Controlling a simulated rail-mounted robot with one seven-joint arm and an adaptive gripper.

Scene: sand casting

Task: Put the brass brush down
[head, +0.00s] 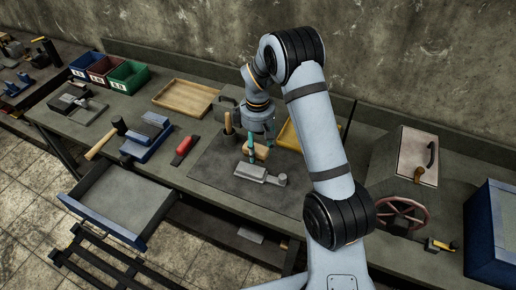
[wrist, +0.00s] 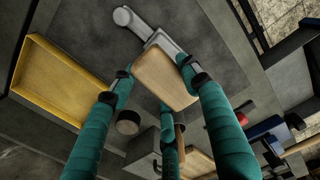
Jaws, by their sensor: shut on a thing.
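The brass brush shows as a tan wooden block (head: 262,152), and it also shows in the wrist view (wrist: 163,80). My gripper (head: 252,149) is shut on it, with teal fingers at its sides; the fingers show in the wrist view too (wrist: 155,68). Its bristles are not visible. The brush is over the dark grey mat (head: 215,168) on the workbench, close to a grey metal part (head: 250,172), which lies beside and partly behind the brush in the wrist view (wrist: 125,17). I cannot tell whether the brush touches the mat or the metal part.
A wooden-handled tool (head: 228,122) stands upright behind the mat. A yellow tray (head: 289,139) is to the right, partly behind my arm. A red-topped item (head: 184,146), a blue vise (head: 146,140) and a wooden tray (head: 172,105) are left. An open drawer (head: 95,212) juts out in front.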

